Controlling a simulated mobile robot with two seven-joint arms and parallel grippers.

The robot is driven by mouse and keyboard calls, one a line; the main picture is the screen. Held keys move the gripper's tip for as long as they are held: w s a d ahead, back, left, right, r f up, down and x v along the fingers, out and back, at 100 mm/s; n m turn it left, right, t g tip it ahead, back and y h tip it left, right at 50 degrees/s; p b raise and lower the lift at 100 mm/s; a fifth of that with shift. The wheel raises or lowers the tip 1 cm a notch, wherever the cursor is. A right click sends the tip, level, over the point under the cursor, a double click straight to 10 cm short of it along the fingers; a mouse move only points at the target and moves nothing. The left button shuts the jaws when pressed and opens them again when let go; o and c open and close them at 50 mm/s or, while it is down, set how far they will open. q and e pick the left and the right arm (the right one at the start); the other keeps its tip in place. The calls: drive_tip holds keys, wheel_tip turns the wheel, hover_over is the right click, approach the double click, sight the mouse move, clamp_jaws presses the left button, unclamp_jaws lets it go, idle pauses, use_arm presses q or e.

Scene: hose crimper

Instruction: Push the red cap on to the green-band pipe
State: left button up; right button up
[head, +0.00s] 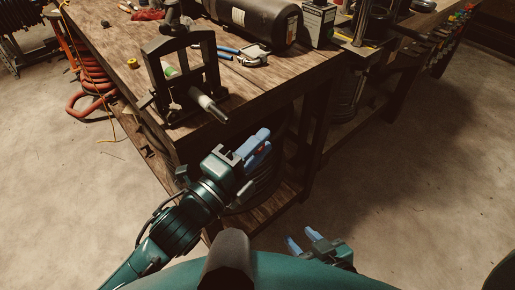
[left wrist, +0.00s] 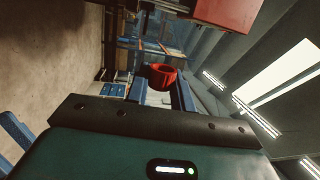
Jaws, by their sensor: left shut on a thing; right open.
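The red cap (left wrist: 161,77) sits between the two blue fingers of my left gripper in the left wrist view. My left gripper (head: 259,146) is shut on it; in the head view the fingers mostly hide the cap. A pipe (head: 207,103) with a pale sleeve and dark end sticks out of the black crimper frame (head: 154,78) on the workbench, its end pointing down and right. A small green patch shows at the frame. My left gripper is in front of the bench edge, below and right of the pipe end, apart from it. My right gripper (head: 305,241) is open and empty at the bottom.
The wooden workbench (head: 110,45) carries a black cylinder tank (head: 250,18), a grey box (head: 318,22), blue-handled pliers (head: 253,56) and a yellow ring (head: 133,63). An orange hose (head: 90,80) hangs at its left side. Open floor lies to the right.

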sight(228, 122)
use_arm(q)
drive_tip(key=shift+w+a, duration=0.3)
drive_tip(key=shift+w, duration=0.05)
drive_tip(key=shift+w+a+p, duration=0.2)
drive_tip(key=shift+w+a, duration=0.55)
drive_tip(key=shift+w, duration=0.25)
drive_tip(key=shift+w+a+p, duration=0.2)
drive_tip(key=shift+w+a, duration=0.5)
drive_tip(key=shift+w, duration=0.3)
drive_tip(key=shift+p, duration=0.55)
idle(0.4)
drive_tip(key=shift+w+a, duration=0.75)
drive_tip(key=shift+w, duration=0.25)
drive_tip(key=shift+w+a, duration=0.15)
drive_tip(key=shift+w, duration=0.05)
drive_tip(key=o, duration=1)
